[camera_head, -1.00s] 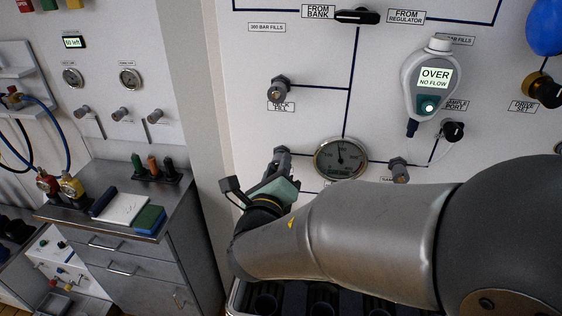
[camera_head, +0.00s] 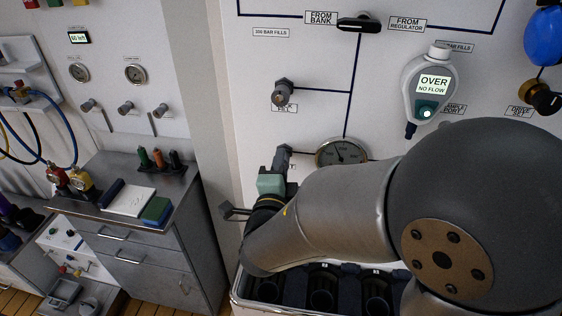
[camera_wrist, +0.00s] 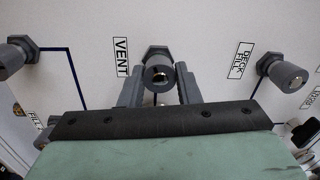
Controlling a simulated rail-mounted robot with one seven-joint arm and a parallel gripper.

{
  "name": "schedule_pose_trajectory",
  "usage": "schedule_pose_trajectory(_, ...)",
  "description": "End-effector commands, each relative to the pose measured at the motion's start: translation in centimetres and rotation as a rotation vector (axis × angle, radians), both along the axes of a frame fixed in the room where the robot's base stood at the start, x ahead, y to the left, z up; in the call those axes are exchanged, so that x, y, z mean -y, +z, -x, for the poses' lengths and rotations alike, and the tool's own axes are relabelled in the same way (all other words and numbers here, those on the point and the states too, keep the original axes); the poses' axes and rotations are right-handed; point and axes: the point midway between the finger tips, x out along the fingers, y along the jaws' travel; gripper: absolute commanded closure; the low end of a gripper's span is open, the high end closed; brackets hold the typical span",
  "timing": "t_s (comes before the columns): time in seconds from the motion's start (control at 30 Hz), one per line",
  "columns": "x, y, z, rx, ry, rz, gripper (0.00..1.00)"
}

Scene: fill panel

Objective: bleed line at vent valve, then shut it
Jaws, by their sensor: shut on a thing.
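The vent valve (camera_wrist: 158,73) is a grey round knob on a hex base, beside the VENT label (camera_wrist: 121,57) in the wrist view. My gripper (camera_wrist: 159,88) has a finger on each side of this knob and is shut on it. In the head view my gripper (camera_head: 282,158) reaches the panel left of the round gauge (camera_head: 340,151), and the knob there is mostly hidden by the fingers. The gauge's lower part is hidden behind my arm.
The deck fill valve (camera_head: 283,93) sits above my gripper. A handheld meter (camera_head: 428,88) on the panel reads "OVER NO FLOW". A black selector handle (camera_head: 358,24) is at the top. A case with dark slots (camera_head: 237,292) stands below my arm.

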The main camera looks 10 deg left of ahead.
Motion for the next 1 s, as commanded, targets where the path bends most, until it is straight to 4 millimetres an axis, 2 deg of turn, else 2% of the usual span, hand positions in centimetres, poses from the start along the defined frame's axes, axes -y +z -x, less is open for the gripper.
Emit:
schedule_pose_trajectory(0.2,0.02,-0.10,0.03,0.011,0.001,0.172,0.93)
schedule_pose_trajectory(0.5,0.01,-0.18,0.06,0.022,0.002,0.324,0.93)
schedule_pose_trajectory(1.0,0.05,-0.25,0.05,0.025,0.002,0.379,0.93)
